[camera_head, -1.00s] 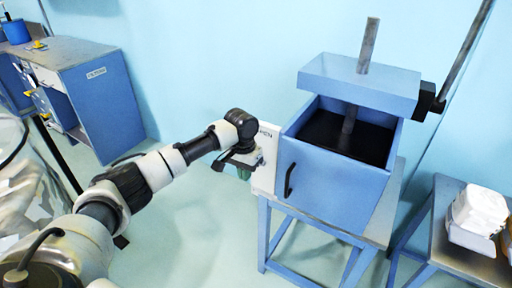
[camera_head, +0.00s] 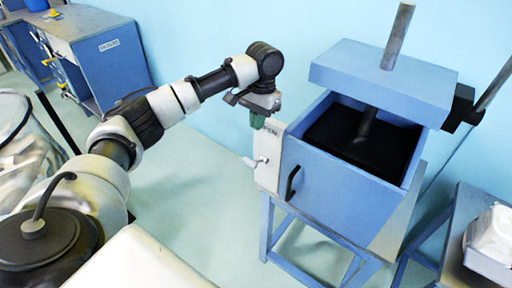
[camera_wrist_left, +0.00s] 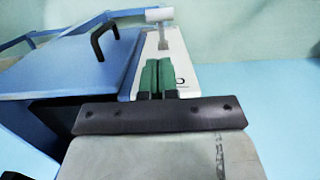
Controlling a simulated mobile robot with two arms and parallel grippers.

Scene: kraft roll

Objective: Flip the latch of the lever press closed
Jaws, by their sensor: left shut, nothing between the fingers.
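The lever press (camera_head: 335,170) is a blue open-topped box on a blue stand, with a blue plate on a grey post above it. A white panel (camera_head: 268,172) with partly readable lettering is on its left side. The latch (camera_head: 261,161), a small pale lever, sticks out to the left from this panel. In the left wrist view the latch (camera_wrist_left: 160,15) shows a white grip on a grey stem at the panel's far end. My left gripper (camera_head: 257,121) points down just above the panel's top, short of the latch. Its green fingers (camera_wrist_left: 157,78) are together and empty. My right gripper is not in view.
A black handle (camera_head: 292,182) is on the box front. A grey lever bar (camera_head: 494,84) rises at the right. A side table (camera_head: 450,255) with a white item stands at the right edge. A blue cabinet (camera_head: 108,68) is at the back left. Open floor lies left of the stand.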

